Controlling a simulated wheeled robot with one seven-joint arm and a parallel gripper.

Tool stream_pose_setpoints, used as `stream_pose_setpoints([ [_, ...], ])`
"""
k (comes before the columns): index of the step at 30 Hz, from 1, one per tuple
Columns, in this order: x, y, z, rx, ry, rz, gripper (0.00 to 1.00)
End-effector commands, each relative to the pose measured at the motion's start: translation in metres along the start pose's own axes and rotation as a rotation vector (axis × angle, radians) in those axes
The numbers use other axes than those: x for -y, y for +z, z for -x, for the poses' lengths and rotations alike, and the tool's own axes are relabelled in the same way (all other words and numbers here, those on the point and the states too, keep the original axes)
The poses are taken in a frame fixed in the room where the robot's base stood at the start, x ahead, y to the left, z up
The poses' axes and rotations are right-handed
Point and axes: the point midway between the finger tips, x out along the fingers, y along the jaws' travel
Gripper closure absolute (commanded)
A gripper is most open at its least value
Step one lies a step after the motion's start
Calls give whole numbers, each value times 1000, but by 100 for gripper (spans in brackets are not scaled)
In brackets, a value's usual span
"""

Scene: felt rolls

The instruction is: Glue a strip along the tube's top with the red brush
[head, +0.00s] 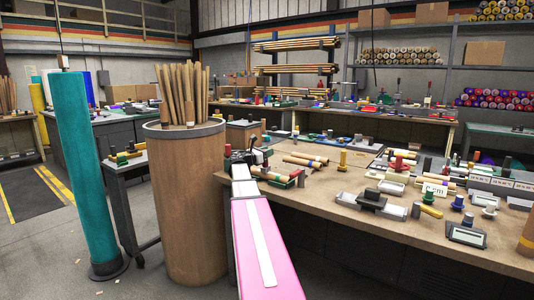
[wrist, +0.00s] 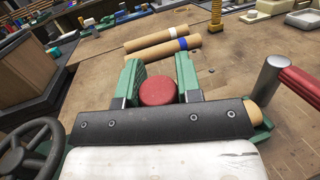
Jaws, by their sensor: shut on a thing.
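My gripper (wrist: 159,88) has green fingers closed on a round red piece (wrist: 158,92), seen end-on. It looks like the end of the red brush; its bristles are hidden. In the head view my gripper (head: 247,158) is small and dark at the end of my arm, above the bench's near left edge. A cardboard tube (wrist: 262,104) shows its pale right end beyond the dark gripper body, which hides most of it. Green support parts show near that end. I cannot tell whether the brush touches the tube.
Two banded rolls (wrist: 160,43) lie on the bench beyond the fingers. A grey cylinder (wrist: 276,80) with a red handle stands close on the right. In the head view, a barrel of sticks (head: 186,200) and a teal roll (head: 85,165) stand left. Blocks and tools crowd the bench (head: 390,225).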

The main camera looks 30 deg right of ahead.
Motion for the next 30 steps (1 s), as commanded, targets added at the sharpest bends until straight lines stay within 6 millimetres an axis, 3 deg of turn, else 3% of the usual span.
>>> stream_pose_setpoints([
  [13,-28,0,7,-6,5,-6,95],
  [30,-35,1,9,-2,3,-4,95],
])
